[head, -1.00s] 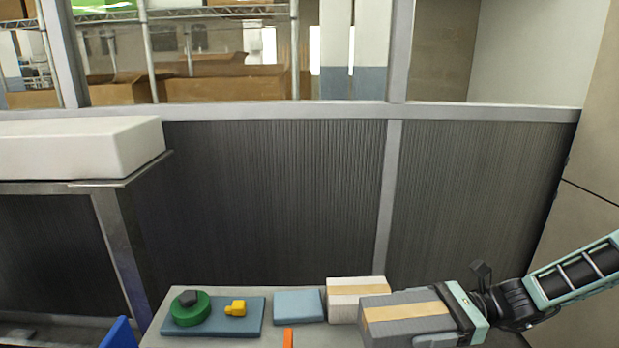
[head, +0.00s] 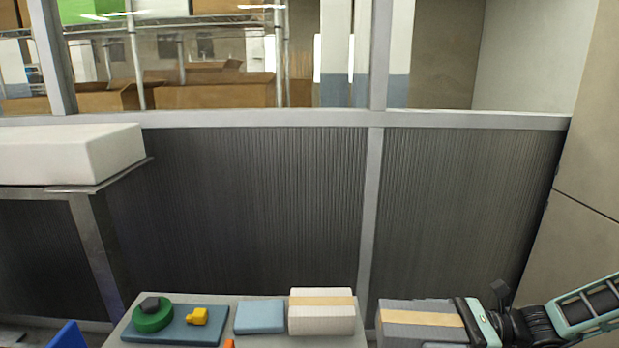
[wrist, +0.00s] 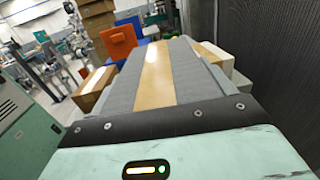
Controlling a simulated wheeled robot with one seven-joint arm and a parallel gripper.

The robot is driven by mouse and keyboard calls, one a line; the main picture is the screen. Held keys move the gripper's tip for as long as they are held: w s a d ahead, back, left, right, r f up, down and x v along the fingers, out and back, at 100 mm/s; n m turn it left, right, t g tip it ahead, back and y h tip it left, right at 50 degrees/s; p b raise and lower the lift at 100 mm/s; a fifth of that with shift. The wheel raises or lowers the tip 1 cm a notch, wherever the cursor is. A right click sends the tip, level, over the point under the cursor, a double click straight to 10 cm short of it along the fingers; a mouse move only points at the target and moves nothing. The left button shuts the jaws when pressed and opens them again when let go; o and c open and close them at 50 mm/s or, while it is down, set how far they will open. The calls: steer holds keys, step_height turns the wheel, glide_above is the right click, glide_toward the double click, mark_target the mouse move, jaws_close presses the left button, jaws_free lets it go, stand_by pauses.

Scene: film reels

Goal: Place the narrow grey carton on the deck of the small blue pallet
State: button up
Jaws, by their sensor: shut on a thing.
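My gripper (head: 474,322) is shut on the grey carton (head: 400,335), which has a tan tape strip along its top. The carton is at the lower right, with a gap between it and the white carton to its left. In the wrist view the grey carton (wrist: 195,75) stretches away from my gripper; the fingertips are hidden. A small plain blue block-like piece (head: 260,317) lies left of the white carton with nothing on it. A larger flat blue slab (head: 180,335) is further left. I cannot tell which is the pallet.
A white carton with tan tape (head: 322,322) stands between the plain blue piece and my grey carton. A green reel (head: 152,318) and a yellow piece (head: 197,316) sit on the blue slab. An orange piece (head: 229,343) is in front. A ribbed dark wall (head: 240,220) stands behind.

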steer(key=w+d+f+m+t+h, duration=0.3)
steer(key=d+f+m+t, duration=0.3)
steer(key=d+f+t, duration=0.2)
steer(key=shift+w+d+f+t+h, duration=0.3)
steer(key=shift+d+f, duration=0.3)
steer(key=shift+d, duration=0.1)
